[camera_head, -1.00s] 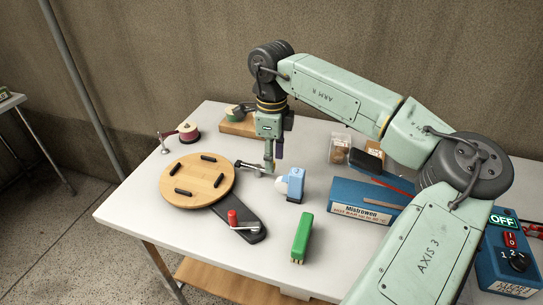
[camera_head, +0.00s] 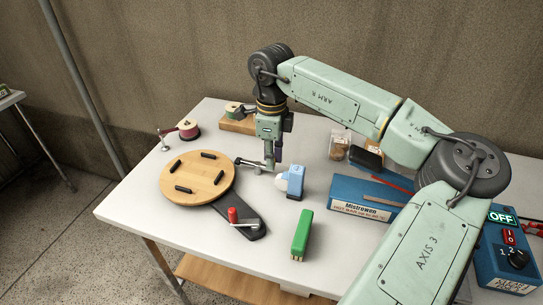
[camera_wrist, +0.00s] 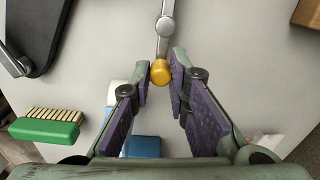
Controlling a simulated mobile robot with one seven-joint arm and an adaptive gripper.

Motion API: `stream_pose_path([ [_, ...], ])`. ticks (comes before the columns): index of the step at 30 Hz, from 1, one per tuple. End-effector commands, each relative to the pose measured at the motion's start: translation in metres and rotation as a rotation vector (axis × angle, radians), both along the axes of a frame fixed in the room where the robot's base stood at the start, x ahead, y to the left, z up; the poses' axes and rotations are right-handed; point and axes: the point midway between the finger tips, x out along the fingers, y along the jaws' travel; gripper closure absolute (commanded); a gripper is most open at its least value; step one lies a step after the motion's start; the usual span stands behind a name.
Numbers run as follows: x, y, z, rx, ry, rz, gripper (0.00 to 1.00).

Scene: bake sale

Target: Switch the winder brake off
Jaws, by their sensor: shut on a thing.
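The winder has a round wooden disc (camera_head: 197,178) with several black pegs and a dark base arm (camera_head: 252,222) with a red-handled crank (camera_head: 233,215). A silver lever (camera_head: 247,162) stands out to the right of the disc. In the wrist view the lever (camera_wrist: 164,30) ends in a yellow knob (camera_wrist: 160,72). My gripper (camera_head: 270,167) points down at the lever's end. In the wrist view my gripper (camera_wrist: 160,80) has its purple-padded fingers on either side of the knob, shut on it. The knob is mostly hidden in the head view.
A blue-and-white object (camera_head: 294,182) stands close right of my gripper. A blue Mistrowen box (camera_head: 362,204) and a control box showing OFF (camera_head: 501,215) are at right.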

Motion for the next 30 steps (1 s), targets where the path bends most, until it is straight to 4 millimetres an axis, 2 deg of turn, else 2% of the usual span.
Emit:
stream_pose_path([
  [20, -0.0036, 0.0022, 0.0004, 0.002, -0.001, -0.107, 1.00],
  [21, -0.0036, 0.0022, 0.0004, 0.002, -0.001, -0.106, 0.82],
  [30, -0.0037, 0.0020, 0.0002, 0.001, 0.000, -0.106, 0.64],
])
